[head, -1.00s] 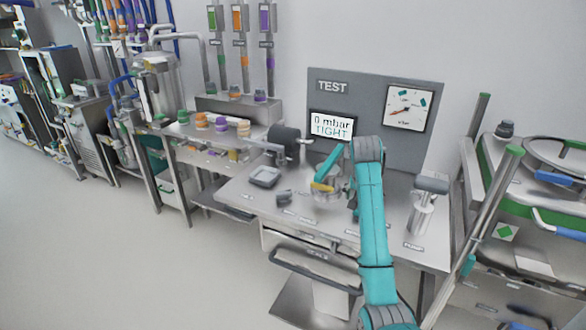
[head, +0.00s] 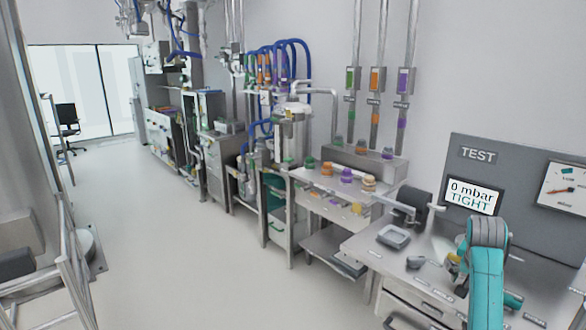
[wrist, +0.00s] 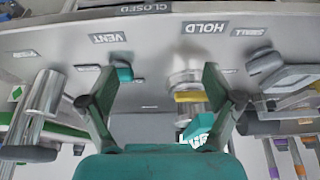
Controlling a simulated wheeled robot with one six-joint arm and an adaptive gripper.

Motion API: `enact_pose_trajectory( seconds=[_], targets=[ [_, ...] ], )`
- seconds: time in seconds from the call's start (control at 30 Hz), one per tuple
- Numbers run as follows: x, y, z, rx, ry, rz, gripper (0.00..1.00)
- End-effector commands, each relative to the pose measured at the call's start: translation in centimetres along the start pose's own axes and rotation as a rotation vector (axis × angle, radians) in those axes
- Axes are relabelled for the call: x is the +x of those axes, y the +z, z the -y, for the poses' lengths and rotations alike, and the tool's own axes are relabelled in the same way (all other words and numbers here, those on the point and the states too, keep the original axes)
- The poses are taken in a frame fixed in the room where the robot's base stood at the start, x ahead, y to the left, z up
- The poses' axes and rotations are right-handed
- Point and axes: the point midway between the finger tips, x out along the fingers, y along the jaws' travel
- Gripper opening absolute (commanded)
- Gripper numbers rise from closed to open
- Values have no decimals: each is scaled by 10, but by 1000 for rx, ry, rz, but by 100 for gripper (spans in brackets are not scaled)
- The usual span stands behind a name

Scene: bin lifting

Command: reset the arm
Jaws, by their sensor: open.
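My teal arm (head: 487,265) reaches over the steel test bench (head: 370,258) at the lower right of the head view. My gripper (wrist: 158,82) shows in the wrist view with its two dark teal fingers spread apart and nothing between them. The bench top with its VENT, HOLD and CLOSED labels lies beyond the fingers. A teal knob (wrist: 122,72) appears near the left finger. A round metal fitting with a yellow part (wrist: 188,97) appears near the right finger. Whether a finger touches either one, I cannot tell. The gripper itself is hidden behind the arm in the head view.
A grey TEST panel (head: 520,165) stands behind the bench; its screen (head: 472,195) reads 0 mbar TIGHT. A side table (head: 322,205) with coloured caps stands left of the bench. Metal rails (head: 75,275) stand at the far left. The floor (head: 190,240) between is clear.

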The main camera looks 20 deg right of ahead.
Motion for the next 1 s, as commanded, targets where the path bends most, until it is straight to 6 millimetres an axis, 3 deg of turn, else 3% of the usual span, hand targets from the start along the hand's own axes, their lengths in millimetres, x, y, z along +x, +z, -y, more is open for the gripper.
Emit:
enact_pose_trajectory(
  seconds=[0.27, 0.57, 0.77, 0.87, 1.0],
  targets=[
    [10, 11, 5, -19, -9, -10, 90],
    [36, 39, 16, -69, -37, -42, 90],
    [61, 73, 28, -124, -70, -76, 90],
    [77, 100, 35, -164, -94, -100, 90],
    [102, 150, 43, -235, -142, -146, 90]
  ],
)
